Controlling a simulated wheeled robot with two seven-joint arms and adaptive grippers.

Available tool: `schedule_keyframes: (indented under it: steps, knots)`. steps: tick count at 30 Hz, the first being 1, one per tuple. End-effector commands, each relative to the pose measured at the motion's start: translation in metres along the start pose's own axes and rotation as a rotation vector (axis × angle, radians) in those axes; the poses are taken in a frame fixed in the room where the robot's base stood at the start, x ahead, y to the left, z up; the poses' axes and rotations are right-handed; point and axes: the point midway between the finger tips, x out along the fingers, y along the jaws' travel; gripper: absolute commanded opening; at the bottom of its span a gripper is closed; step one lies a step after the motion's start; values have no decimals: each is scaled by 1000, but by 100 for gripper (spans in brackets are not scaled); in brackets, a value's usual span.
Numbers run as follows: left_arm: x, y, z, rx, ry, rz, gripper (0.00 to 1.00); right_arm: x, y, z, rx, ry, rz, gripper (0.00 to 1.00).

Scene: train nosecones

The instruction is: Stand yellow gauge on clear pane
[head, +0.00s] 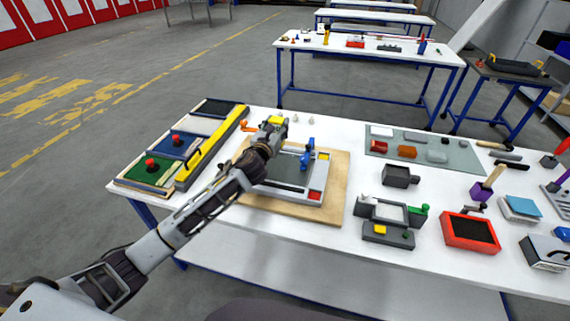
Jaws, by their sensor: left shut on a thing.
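My left arm reaches in from the lower left, and its gripper (272,128) is over the back left part of a white-framed fixture on a wooden board (333,190). The gripper is shut on a small yellow piece, apparently the yellow gauge (278,119), which shows just past the fingers. The gripper hides most of it. The fixture holds a grey, smooth pane (285,170), which may be the clear pane; I cannot tell for sure. I cannot tell whether the gauge touches anything. My right gripper is not in view.
A blue clamp-like part (307,156) and a red block (315,195) sit on the fixture. A long yellow bar (212,147) lies beside coloured panels, left. A grey mat (425,152), a red tray (470,232) and grey fixtures fill the right. The table's front middle is clear.

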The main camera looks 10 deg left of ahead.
Motion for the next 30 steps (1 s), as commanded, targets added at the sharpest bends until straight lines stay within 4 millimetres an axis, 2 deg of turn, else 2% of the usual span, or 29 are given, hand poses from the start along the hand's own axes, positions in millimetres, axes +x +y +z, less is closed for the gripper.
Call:
schedule_keyframes:
  steps: [6,22,26,30]
  knots:
    - [2,6,-9,0,-2,14,10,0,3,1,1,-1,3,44]
    - [2,7,-12,0,-1,20,10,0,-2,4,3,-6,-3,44]
    - [2,7,-22,0,0,21,10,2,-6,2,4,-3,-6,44]
    - [2,7,-41,-3,2,22,10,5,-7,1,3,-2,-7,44]
